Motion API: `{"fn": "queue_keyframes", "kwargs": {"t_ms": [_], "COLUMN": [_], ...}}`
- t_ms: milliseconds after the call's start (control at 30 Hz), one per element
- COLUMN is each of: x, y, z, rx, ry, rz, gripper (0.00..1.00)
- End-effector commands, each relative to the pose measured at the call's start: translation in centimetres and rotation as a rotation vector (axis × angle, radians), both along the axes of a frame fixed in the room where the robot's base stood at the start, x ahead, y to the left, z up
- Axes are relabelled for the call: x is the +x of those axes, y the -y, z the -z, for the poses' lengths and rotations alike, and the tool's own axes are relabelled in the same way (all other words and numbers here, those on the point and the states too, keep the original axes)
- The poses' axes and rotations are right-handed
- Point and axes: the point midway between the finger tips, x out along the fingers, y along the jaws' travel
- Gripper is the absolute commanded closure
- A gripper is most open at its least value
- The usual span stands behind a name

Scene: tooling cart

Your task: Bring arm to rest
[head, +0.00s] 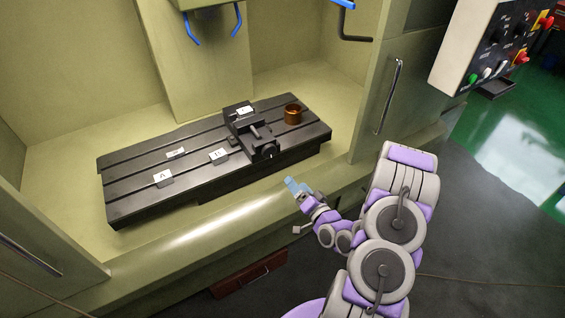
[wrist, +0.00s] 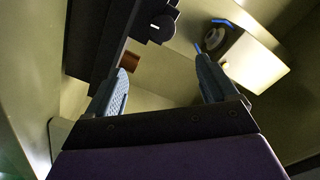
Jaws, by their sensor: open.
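My arm, purple and grey, reaches in from the lower right of the head view. My gripper (head: 291,186) is above the machine's front ledge, short of the slotted black table (head: 125,196). In the wrist view my gripper (wrist: 165,88) shows two blue-grey fingers spread wide with nothing between them. It is open and empty. Part of the dark table and vise shows beyond the fingers there.
A black vise (head: 262,146) sits on the table, with a copper-coloured cylinder (head: 292,114) to its right. Labelled blocks A (head: 163,179) and B (head: 219,156) lie left of it. A control panel (head: 490,45) hangs at upper right. An open door with a handle (head: 388,97) stands right.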

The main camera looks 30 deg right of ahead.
Motion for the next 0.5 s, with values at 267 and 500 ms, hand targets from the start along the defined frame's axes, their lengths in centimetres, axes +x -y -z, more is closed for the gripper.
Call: {"fn": "queue_keyframes", "kwargs": {"t_ms": [267, 500], "x": [0.3, 2.0], "y": [-0.2, -1.7], "z": [0.0, 0.8], "rx": [-0.028, -0.253], "ry": [-0.023, -0.247], "rz": [-0.017, -0.13], "gripper": [0.14, 0.14]}}
